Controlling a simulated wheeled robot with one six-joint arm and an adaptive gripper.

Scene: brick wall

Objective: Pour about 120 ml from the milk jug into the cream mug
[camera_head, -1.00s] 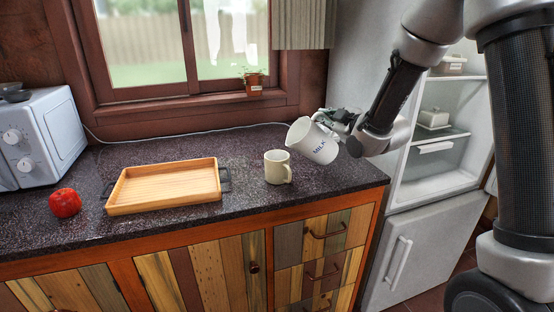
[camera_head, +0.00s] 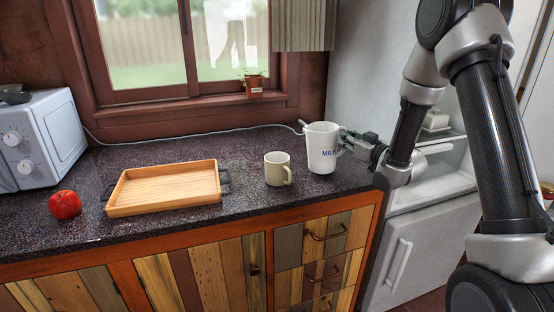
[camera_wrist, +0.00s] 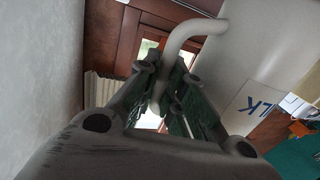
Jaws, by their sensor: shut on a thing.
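The white milk jug (camera_head: 321,153) with blue MILK lettering is upright at the right of the counter, to the right of the cream mug. Its base is at or very near the counter top; I cannot tell if it touches. My gripper (camera_head: 349,143) is shut on the jug's handle, on the jug's right side. In the wrist view the handle (camera_wrist: 184,40) runs between the fingers, and part of the jug's body (camera_wrist: 245,100) shows at the right. The cream mug (camera_head: 276,170) stands upright on the counter, its handle to the right. The inside of both vessels is too small to judge.
A wooden tray (camera_head: 163,209) with dark handles lies left of the mug. A red apple (camera_head: 65,205) and a white microwave (camera_head: 40,137) are at the far left. A small potted plant (camera_head: 253,84) stands on the sill. The fridge (camera_head: 420,240) is at the right.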

